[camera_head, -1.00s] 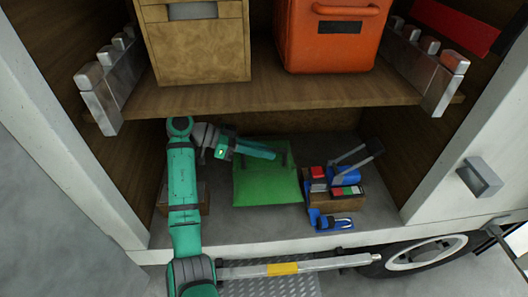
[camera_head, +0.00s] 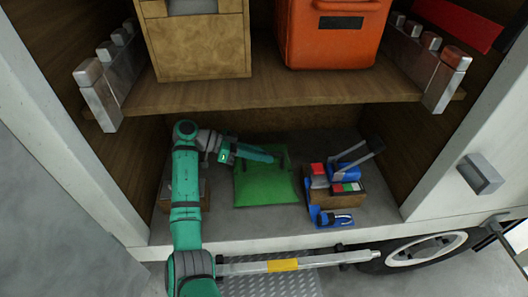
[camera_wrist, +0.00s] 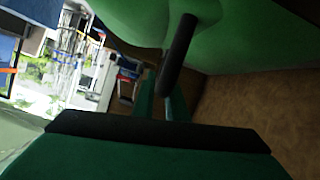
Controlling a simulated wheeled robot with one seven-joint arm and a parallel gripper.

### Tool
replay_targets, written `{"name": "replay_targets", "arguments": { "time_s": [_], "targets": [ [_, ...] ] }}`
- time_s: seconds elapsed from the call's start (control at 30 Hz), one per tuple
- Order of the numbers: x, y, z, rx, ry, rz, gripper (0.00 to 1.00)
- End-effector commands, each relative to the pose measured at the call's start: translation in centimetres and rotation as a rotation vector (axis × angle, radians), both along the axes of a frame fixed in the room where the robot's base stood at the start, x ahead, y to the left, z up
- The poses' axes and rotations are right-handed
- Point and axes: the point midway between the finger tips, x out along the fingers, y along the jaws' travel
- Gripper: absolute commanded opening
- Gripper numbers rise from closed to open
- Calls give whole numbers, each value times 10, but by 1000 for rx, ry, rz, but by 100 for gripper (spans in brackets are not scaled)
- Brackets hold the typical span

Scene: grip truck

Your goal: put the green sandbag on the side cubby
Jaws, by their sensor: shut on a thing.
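The green sandbag (camera_head: 265,187) is in the lower cubby of the truck, with dark handles at its upper edge. Whether it rests on the cubby floor (camera_head: 280,220) or hangs just above it I cannot tell. My gripper (camera_head: 272,158) reaches in from the left and is shut at the bag's upper edge, by a handle. In the wrist view the green bag (camera_wrist: 245,38) fills the top, and its black handle (camera_wrist: 178,55) runs down to my gripper's fingers (camera_wrist: 160,100). The exact grip is partly hidden.
To the right stands a brown box (camera_head: 348,199) with blue, red and green items. A blue clamp-like item (camera_head: 330,218) lies in front. A brown block (camera_head: 165,195) is behind my arm. A shelf (camera_head: 270,95) above holds a wooden box (camera_head: 200,45) and an orange case (camera_head: 332,40).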

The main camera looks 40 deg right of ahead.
Motion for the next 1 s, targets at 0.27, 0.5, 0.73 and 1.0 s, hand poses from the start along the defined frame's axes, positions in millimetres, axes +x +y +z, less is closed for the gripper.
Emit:
{"name": "replay_targets", "arguments": {
  "time_s": [0.27, 0.5, 0.73, 1.0],
  "targets": [
    [0, 0, -1, 0, 0, -1, 24],
    [-1, -1, -1, 0, 0, -1, 31],
    [5, 7, 5, 0, 0, -1, 31],
    [28, 37, 20, 1, 1, -1, 31]
  ]
}}
